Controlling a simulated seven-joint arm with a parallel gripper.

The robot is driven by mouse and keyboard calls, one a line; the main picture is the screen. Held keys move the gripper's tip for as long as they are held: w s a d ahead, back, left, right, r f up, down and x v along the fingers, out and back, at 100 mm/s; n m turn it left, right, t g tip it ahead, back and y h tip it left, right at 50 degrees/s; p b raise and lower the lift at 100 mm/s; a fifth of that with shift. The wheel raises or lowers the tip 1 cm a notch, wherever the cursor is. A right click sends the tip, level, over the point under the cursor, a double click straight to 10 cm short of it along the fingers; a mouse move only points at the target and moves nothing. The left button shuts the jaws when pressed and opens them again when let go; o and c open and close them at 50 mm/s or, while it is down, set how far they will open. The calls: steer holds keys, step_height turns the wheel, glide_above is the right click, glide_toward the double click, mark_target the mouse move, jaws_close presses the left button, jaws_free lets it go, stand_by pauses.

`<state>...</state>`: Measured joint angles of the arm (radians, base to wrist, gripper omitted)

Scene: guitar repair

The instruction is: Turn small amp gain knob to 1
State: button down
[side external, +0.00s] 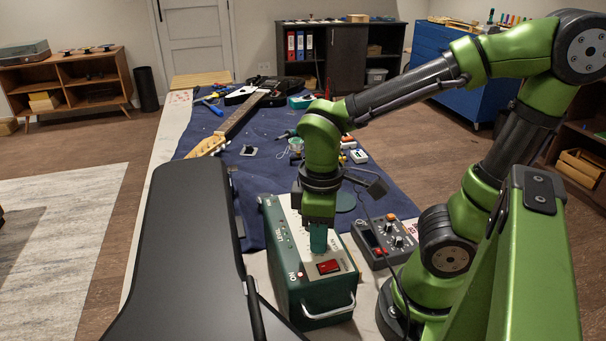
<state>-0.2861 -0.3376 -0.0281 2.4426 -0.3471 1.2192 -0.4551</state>
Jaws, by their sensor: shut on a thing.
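The small amp (287,262) is a green box with a pale top panel, printed labels, a red switch (328,267) and a metal handle at its near end. It stands upright at the near part of the bench. My gripper (318,248) points straight down onto the top panel, just behind the red switch. It is shut on a knob there, which I take to be the gain knob. The fingers hide the knob, so its pointer and the scale marks around it cannot be read.
A grey control box (386,238) with knobs stands close right of the amp. A large dark panel (180,235) rises close on the left. Behind, a guitar (240,112) and small tools lie on a blue cloth (262,177).

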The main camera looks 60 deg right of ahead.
steer(key=shift+n, duration=0.6)
steer(key=c, duration=1)
jaws_free()
steer(key=shift+c, duration=0.2)
steer(key=shift+r, duration=0.1)
step_height(320, 180, up, 17)
